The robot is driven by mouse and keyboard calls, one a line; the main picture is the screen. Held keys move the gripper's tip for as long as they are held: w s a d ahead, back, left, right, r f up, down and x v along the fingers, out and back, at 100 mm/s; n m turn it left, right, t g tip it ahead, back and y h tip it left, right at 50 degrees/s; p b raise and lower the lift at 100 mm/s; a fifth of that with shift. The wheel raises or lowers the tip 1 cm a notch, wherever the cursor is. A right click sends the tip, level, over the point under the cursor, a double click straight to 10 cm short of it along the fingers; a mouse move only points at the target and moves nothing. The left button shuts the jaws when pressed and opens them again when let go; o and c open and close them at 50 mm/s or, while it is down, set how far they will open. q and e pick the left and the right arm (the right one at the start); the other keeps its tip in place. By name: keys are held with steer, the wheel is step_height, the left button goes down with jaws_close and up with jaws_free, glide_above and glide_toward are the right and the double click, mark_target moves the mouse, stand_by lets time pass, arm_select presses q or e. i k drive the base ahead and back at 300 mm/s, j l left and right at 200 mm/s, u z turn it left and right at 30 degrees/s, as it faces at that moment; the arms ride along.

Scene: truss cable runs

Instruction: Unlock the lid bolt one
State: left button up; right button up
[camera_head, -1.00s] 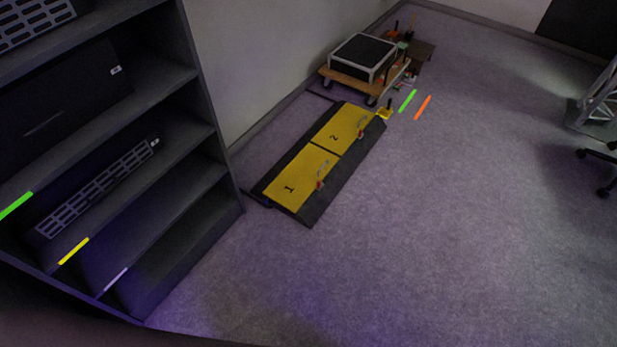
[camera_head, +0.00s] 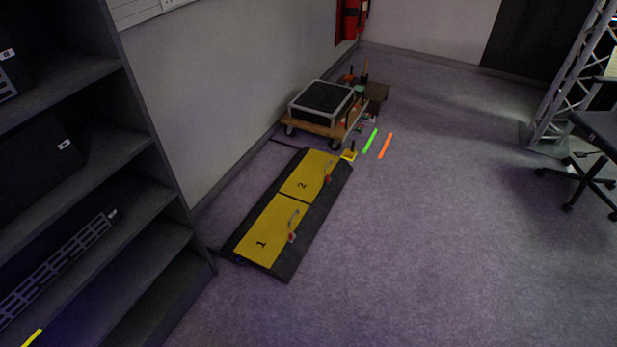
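A low black cable ramp (camera_head: 298,252) lies on the floor along the wall, with two yellow lids. Lid one (camera_head: 262,236), marked 1, is the nearer one. Lid two (camera_head: 303,178), marked 2, is the farther one. Both lids look shut. On the right side of lid one sits a small red bolt piece (camera_head: 292,237) with a grey handle (camera_head: 294,217) beside it. A similar red piece (camera_head: 327,180) is on lid two. The bolt's exact position is too small to tell. Neither of my grippers is in view.
A dark shelf unit (camera_head: 160,195) stands at the left. A wooden dolly (camera_head: 318,127) with a black-topped case (camera_head: 325,98) is beyond the ramp. Green (camera_head: 370,140) and orange (camera_head: 385,146) strips lie on the floor. An office chair (camera_head: 590,180) and truss (camera_head: 570,85) are at right. Floor right of the ramp is clear.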

mark_target(264, 242)
steer(key=i+z, duration=0.15)
steer(key=i, duration=0.5)
steer(key=i+j+z, duration=0.2)
steer(key=i, duration=0.45)
steer(key=l, duration=0.1)
